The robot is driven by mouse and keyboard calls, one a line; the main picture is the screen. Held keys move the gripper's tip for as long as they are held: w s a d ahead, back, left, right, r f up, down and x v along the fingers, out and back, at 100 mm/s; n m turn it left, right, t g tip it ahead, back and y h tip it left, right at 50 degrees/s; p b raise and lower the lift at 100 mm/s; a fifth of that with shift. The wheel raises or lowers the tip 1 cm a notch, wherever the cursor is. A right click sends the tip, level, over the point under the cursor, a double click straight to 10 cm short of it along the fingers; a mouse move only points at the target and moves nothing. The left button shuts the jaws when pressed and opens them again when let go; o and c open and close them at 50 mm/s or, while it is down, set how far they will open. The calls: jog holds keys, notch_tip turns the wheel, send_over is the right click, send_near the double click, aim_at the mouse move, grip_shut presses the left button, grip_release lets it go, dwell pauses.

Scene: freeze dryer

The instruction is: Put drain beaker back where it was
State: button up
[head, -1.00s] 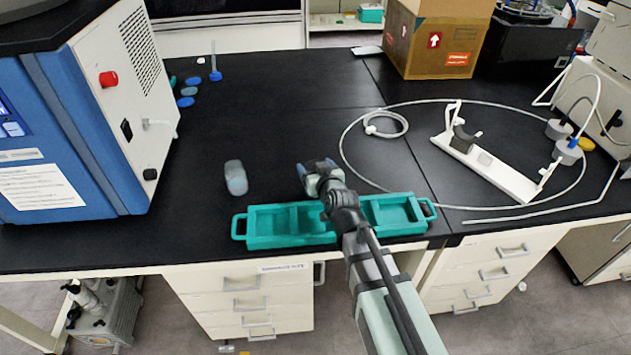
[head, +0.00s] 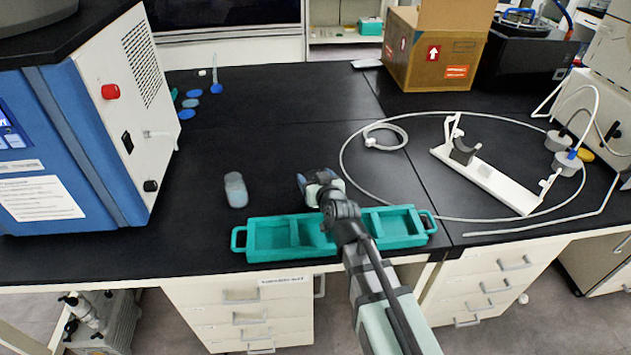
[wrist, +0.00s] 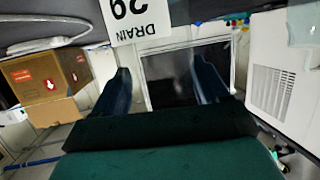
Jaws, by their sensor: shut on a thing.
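My gripper (head: 321,184) is over the black bench, just behind the teal tray. In the wrist view, its two dark blue fingers (wrist: 160,70) stand apart, shut on the drain beaker. A white label reading "DRAIN 29" (wrist: 137,20) shows upside down at the top of that view, where the box's arrow is inverted too. The beaker's clear walls are hard to make out, and in the head view it is mostly hidden by my gripper. I cannot tell whether its base touches the bench.
The teal tray (head: 240,240) lies along the front edge. A blue machine (head: 75,150) is at left. A white stand (head: 485,180) and looped tubing (head: 345,150) are at right, with a cardboard box (head: 410,55) behind.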

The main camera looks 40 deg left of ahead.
notch_tip(320, 180, up, 9)
dwell(1.0)
jog(key=s+a+f+n+g, duration=0.1)
jog(key=a+f+n+g, duration=0.3)
jog(key=a, duration=1)
jog(key=a+f+n+g, duration=0.1)
jog(key=a+n+g, duration=0.5)
jog(key=a, duration=0.8)
jog(key=s+a+f+n+g, duration=0.1)
jog(key=a+f+n+g, duration=0.4)
jog(key=a, duration=0.9)
jog(key=shift+m+g, duration=0.7)
jog(key=shift+s+d+r, duration=0.1)
jog(key=shift+s+d, duration=0.65)
jog(key=shift+s, duration=2.1)
jog(key=shift+s+d+r, duration=0.1)
jog(key=shift+s+d, duration=0.7)
jog(key=shift+s, duration=2.05)
jog(key=shift+s+d+r, duration=0.1)
jog(key=shift+s+d, duration=0.65)
jog(key=shift+s, duration=2.1)
jog(key=shift+f, duration=0.15)
jog(key=o, duration=1.6)
jog(key=shift+o, duration=0.2)
